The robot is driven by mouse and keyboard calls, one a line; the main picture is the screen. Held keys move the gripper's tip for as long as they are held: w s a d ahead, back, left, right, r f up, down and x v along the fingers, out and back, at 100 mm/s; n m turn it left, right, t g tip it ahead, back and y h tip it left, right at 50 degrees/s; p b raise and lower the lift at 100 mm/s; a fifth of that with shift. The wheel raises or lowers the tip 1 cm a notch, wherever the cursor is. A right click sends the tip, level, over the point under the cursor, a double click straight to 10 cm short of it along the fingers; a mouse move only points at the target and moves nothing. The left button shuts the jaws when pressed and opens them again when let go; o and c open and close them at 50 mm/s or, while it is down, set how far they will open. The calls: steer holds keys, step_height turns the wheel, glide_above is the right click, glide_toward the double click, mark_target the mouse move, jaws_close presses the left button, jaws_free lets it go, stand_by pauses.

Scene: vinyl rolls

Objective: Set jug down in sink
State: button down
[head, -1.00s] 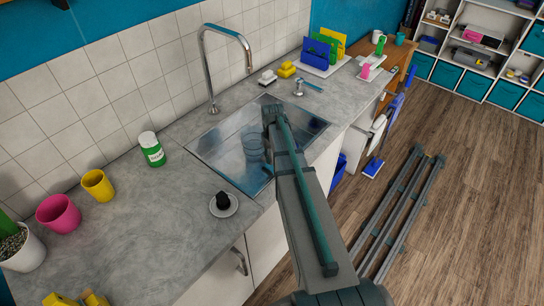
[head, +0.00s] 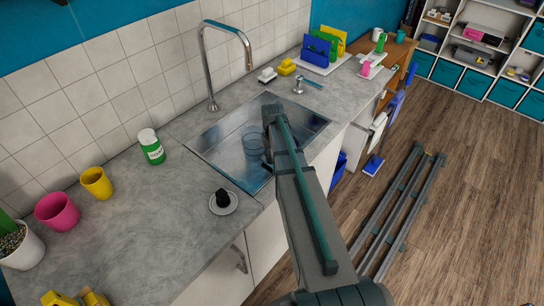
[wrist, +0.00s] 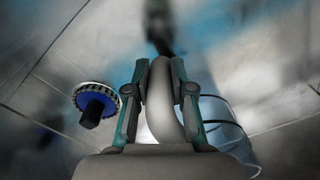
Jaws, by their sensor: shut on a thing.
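The metal sink (head: 213,145) is set into the grey counter, and the front of my arm is over it in the head view. My gripper (wrist: 162,65) shows in the wrist view with a finger on each side of a thick, curved grey handle (wrist: 165,100). It is shut on this handle, which I take to be the jug's. A clear, round-rimmed vessel (wrist: 222,125) is right of the fingers. It also shows inside the sink in the head view (head: 252,141). I cannot tell whether it is the jug's body. My arm hides the fingers in the head view.
The faucet (head: 207,75) arches over the sink's back edge. A blue-and-black round thing (wrist: 95,103) lies left of my fingers in the wrist view.

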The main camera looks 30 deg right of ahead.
steer(key=shift+f, duration=0.15)
stand_by(0.3)
jaws_free()
stand_by(0.5)
stand_by(0.5)
steer(key=shift+r+p, duration=2.55)
steer(key=shift+r, duration=2)
